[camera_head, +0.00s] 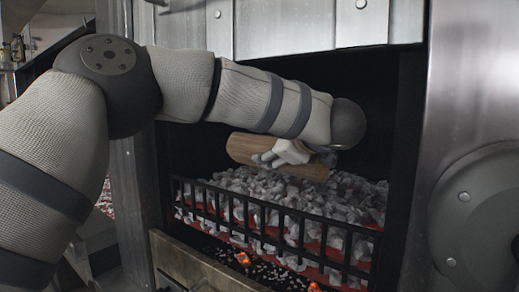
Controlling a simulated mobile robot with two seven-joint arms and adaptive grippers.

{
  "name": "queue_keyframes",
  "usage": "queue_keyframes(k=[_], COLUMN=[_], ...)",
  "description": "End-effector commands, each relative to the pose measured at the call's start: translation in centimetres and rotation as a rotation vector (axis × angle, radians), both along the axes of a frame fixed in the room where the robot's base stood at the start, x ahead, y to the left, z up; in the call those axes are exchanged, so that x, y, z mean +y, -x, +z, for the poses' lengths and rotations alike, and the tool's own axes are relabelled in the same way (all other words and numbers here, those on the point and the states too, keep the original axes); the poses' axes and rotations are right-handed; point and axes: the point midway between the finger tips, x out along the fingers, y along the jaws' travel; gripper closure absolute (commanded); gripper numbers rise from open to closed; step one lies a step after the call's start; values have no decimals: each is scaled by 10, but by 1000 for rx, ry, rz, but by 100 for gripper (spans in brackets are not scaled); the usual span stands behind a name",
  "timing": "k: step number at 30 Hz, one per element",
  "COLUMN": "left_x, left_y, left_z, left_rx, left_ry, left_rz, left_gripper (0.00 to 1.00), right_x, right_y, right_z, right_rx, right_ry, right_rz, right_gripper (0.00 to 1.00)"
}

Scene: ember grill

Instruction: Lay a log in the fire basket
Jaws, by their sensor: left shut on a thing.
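My left arm reaches in from the left, into the opening of the grill. My left gripper (287,154) is shut on a brown wooden log (245,148). The log lies crosswise, tilted slightly down to the right, over the coals at the back of the fire basket. I cannot tell whether it touches the coals. The fire basket (262,213) has black upright bars and is full of grey-white coals with a red glow at the lower bars. The gripper hides part of the log's middle. My right gripper is not in view.
Steel panels (280,25) frame the opening above, and a steel wall with a round riveted plate (482,215) stands on the right. A drawer-like front (200,265) and glowing embers (243,258) lie below the basket. Dark free room shows around the log inside the opening.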

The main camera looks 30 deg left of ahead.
Motion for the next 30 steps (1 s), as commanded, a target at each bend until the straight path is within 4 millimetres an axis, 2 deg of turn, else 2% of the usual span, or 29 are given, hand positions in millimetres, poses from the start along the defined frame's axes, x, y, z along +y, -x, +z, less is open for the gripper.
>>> queue_keyframes(k=[1,6,12,26,27,29,30], left_x=[-1,-3,-6,-6,-6,-6,-6], left_y=[-7,-26,-41,-46,-46,-46,-46], left_z=[2,-26,-46,-49,-49,-50,-50], left_rx=[-8,4,1,-8,-8,-7,-7], left_ry=[-1,-2,-2,-1,-1,-1,-1], left_rz=[1,1,0,1,1,0,0], left_gripper=[100,100,100,100,40,27,24], right_x=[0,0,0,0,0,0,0], right_y=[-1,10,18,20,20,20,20], right_z=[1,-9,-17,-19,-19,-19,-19], right_rx=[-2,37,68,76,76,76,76], right_ry=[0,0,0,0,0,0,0], right_rz=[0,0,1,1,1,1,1], right_gripper=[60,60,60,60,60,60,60])
